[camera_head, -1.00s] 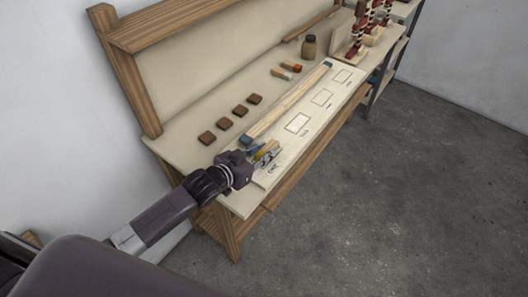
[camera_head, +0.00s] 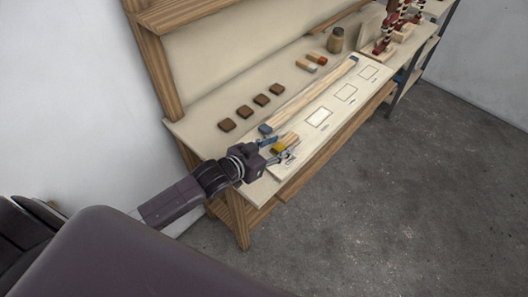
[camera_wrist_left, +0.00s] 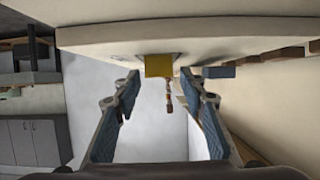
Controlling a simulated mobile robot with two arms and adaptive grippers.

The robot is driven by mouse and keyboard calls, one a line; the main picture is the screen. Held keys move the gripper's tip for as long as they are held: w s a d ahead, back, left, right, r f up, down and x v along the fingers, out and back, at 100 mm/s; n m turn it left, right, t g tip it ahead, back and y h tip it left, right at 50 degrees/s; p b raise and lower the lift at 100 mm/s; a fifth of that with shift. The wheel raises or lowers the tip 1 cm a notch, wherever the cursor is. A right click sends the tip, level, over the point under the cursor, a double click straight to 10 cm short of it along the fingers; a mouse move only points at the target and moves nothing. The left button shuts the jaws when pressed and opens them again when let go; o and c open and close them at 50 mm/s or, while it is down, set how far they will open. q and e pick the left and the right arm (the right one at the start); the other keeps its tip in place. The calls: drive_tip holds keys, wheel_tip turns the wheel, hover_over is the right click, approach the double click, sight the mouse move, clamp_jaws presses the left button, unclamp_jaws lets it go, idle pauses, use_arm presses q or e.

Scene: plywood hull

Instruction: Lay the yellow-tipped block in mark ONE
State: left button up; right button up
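The yellow-tipped block (camera_head: 287,144) lies on the pale board (camera_head: 335,121) at its near end, its yellow end facing my left gripper. My left gripper (camera_head: 277,148) is open, with one finger on each side of the yellow end. In the left wrist view the yellow end (camera_wrist_left: 158,66) shows between the spread fingertips (camera_wrist_left: 160,80), with gaps on both sides. Mark ONE's outline is hidden around the block and gripper, so I cannot tell how the block sits in it. My right gripper is not in view.
Two empty outlined marks, a near one (camera_head: 319,117) and a middle one (camera_head: 346,92), lie farther along the board. A long wooden strip (camera_head: 310,95) with blue ends runs behind. Several brown squares (camera_head: 244,111), a jar (camera_head: 336,40) and two tipped blocks (camera_head: 311,62) stand further back.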

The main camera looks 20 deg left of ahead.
use_arm(q)
drive_tip(key=b+v, duration=0.1)
drive_tip(key=v, duration=0.8)
drive_tip(key=shift+s+a+r, duration=0.1)
drive_tip(key=shift+s+r, duration=0.05)
drive_tip(key=shift+s, duration=0.2)
